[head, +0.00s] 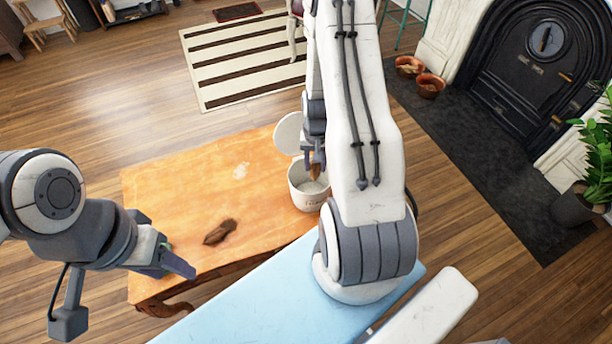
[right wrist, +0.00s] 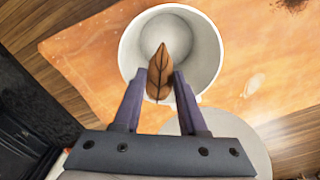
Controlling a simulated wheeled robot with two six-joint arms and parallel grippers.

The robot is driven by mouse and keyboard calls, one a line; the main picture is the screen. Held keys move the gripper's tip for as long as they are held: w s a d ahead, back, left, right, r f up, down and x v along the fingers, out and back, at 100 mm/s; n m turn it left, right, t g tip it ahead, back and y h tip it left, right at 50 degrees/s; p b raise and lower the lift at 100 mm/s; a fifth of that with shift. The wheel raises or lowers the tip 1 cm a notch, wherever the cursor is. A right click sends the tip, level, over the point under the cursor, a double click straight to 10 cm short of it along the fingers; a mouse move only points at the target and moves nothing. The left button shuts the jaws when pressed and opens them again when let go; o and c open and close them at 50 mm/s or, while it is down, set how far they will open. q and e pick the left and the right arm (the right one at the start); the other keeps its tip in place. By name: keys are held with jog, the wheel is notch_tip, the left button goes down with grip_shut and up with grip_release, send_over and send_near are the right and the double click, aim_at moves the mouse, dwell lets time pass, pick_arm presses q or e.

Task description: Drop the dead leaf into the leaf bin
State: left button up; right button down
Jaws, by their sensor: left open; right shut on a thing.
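The dead leaf (right wrist: 160,66) is brown and pointed, held between the fingers of my right gripper (right wrist: 159,82); it also shows in the head view (head: 315,171). My right arm hides part of the bin in the head view. My left gripper (head: 178,256) is open and empty by the table's left edge.
A round pale lid (head: 288,134) is behind the bin. A striped rug (head: 235,60) and a plant (head: 598,150) are on the floor beyond.

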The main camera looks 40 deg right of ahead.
jog(key=shift+c, duration=1.9)
grip_release()
notch_tip(320, 180, up, 10)
jog(key=p, duration=0.1)
jog(key=shift+r+p, duration=0.25)
jog(key=shift+p, duration=0.05)
jog(key=a+r+n+p, duration=0.65)
jog(key=a+r, duration=0.85)
jog(key=a, duration=0.3)
jog(key=s+a+r+n+y+p, duration=0.1)
jog(key=s+a+r+n+p, duration=0.3)
jog(key=s+a+r+n, duration=0.5)
jog(key=s+a+r, duration=0.3)
jog(key=s, duration=0.4)
jog(key=shift+a+r+p, duration=0.2)
jog(key=shift+a+p, duration=0.1)
